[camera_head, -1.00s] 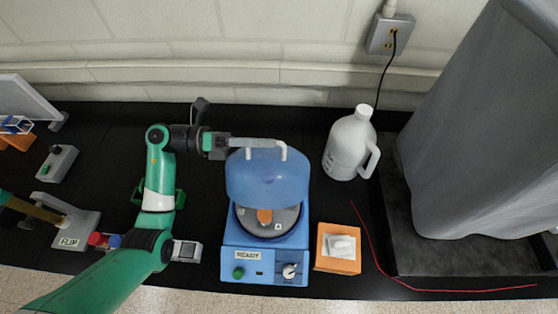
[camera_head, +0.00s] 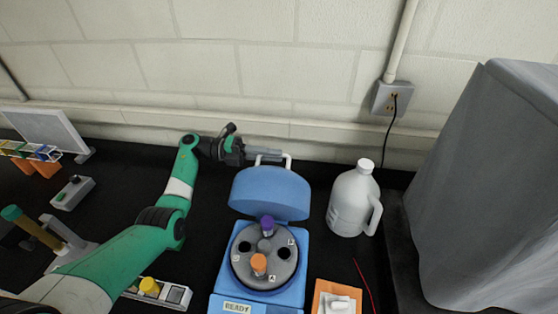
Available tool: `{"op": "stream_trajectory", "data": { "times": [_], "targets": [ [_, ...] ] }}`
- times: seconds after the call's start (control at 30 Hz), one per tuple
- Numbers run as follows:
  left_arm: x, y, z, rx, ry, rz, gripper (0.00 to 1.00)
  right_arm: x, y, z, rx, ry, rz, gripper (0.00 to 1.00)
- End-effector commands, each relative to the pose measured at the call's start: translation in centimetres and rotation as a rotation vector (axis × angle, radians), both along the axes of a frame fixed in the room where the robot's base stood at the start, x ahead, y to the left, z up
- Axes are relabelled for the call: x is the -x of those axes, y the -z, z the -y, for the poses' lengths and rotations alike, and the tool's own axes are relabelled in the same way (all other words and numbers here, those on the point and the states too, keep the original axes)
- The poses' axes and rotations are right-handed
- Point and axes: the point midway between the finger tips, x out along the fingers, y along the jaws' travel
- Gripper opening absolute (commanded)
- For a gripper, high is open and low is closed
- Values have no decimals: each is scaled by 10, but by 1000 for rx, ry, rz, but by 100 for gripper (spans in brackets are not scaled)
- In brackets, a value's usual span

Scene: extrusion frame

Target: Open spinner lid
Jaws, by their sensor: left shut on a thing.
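The blue spinner (camera_head: 227,290) stands on the black bench in the middle of the view. Its blue lid (camera_head: 270,194) is raised and tilted back at the rear, with a white handle (camera_head: 288,161) on its top edge. The grey rotor (camera_head: 243,268) is exposed, with an orange-capped tube and a purple-capped tube in it and dark empty holes beside them. My left gripper (camera_head: 268,155) is at the lid's handle, behind the lid, and is shut on it. My right gripper is not in view.
A white jug (camera_head: 350,202) stands right of the spinner. An orange box (camera_head: 325,289) with a white item on it is at the front right. A tube rack (camera_head: 172,295) lies to the front left. A grey covered bulk (camera_head: 480,180) fills the right side.

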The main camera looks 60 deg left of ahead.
Motion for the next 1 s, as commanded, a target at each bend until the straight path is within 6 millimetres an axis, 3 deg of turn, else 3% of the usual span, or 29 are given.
{"op": "stream_trajectory", "data": {
  "times": [0.3, 0.33, 0.47, 0.8, 1.0],
  "targets": [
    [0, -1, -1, 0, -3, 0, 0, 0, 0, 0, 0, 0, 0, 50],
    [0, -1, -1, 0, -3, 0, 22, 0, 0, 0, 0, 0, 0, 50],
    [0, 0, -1, 0, -2, 0, 45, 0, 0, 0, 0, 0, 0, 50],
    [3, 1, -3, 0, -2, -1, 45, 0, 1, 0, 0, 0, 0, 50],
    [29, 2, -24, 0, -6, -1, 45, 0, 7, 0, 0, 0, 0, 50]
  ]
}}
